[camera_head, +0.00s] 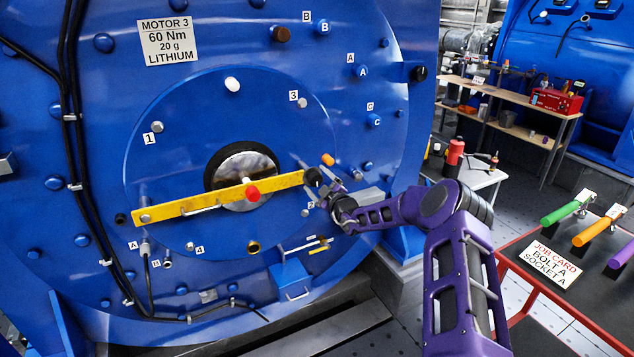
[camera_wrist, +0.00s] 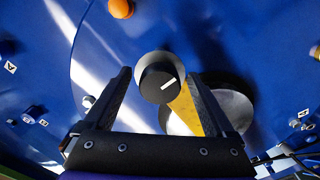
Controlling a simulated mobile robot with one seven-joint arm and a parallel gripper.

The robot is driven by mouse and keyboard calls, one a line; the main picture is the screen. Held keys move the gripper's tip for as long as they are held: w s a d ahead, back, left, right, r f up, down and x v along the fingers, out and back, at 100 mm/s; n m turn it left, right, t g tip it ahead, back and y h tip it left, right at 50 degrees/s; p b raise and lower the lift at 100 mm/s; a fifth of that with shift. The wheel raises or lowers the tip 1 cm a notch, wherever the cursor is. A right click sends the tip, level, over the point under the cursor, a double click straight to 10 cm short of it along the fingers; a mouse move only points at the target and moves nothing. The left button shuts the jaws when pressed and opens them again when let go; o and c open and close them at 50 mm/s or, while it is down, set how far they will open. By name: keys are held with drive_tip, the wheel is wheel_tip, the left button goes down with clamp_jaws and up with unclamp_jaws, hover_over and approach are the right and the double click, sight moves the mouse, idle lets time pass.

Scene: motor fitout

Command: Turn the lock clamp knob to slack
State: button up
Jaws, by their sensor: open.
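A black round knob (camera_wrist: 158,82) with a white pointer line sits at the right end of the yellow bar (camera_head: 165,212) across the blue motor face. In the head view the knob (camera_head: 314,175) is partly beside my wrist. The pointer slants towards the upper right in the wrist view. My gripper (camera_wrist: 160,74) is open, with one finger on each side of the knob as seen from the wrist. I cannot tell whether the fingers touch it. My gripper (camera_head: 330,190) faces the motor in the head view, its fingertips hard to make out.
A red knob (camera_head: 253,193) and a handle are on the bar. An orange plug (camera_head: 327,159) sits just above the black knob. Bolts and labels surround them. A tool table (camera_head: 545,303) with colored-handled tools stands at right.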

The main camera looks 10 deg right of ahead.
drive_tip(key=c, duration=1.4)
drive_tip(key=shift+o, duration=0.2)
